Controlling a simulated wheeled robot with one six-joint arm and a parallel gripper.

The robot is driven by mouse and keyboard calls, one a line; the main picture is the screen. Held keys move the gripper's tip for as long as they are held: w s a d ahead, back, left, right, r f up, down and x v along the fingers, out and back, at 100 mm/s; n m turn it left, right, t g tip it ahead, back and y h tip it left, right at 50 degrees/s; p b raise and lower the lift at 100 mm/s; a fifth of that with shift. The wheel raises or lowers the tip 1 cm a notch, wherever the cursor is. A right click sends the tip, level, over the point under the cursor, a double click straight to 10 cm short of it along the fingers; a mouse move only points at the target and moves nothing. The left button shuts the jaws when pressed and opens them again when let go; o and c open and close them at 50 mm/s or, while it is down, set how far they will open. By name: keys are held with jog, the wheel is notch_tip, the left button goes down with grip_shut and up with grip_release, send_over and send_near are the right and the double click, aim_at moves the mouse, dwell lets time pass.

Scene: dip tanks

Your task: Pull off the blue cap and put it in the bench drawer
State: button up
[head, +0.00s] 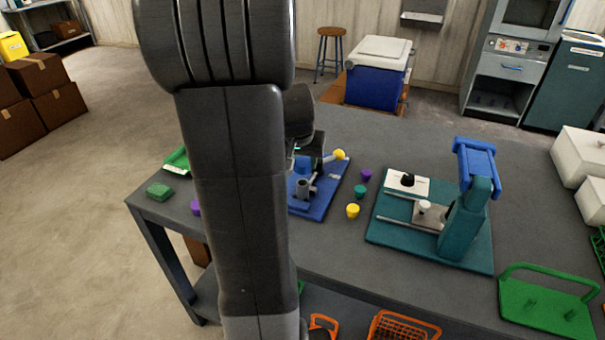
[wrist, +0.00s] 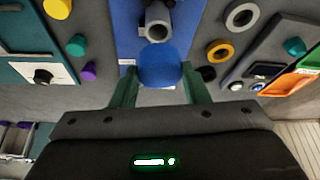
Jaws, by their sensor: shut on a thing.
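My gripper (wrist: 160,80) is shut on the blue cap (wrist: 160,65), with one green finger on each side of it. In the head view the cap (head: 303,164) shows in part below my gripper, above a grey pipe fitting (head: 304,188) on a blue base board (head: 325,200). In the wrist view the fitting (wrist: 157,22) is right beside the cap. I cannot tell whether the cap still touches it. My arm hides part of the board and bench. I cannot make out a bench drawer.
Loose purple (head: 367,174), teal (head: 360,191) and yellow (head: 353,211) caps stand right of the board. A teal press fixture (head: 466,215) is farther right. A green block (head: 159,191) lies at the bench's left. A lever with a yellow knob (head: 339,154) rises close to my gripper.

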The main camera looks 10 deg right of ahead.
aim_at(304, 158)
notch_tip(304, 158, up, 4)
jog(key=shift+r, duration=0.15)
jog(key=shift+r+p, duration=1.7)
jog(key=shift+r, duration=0.25)
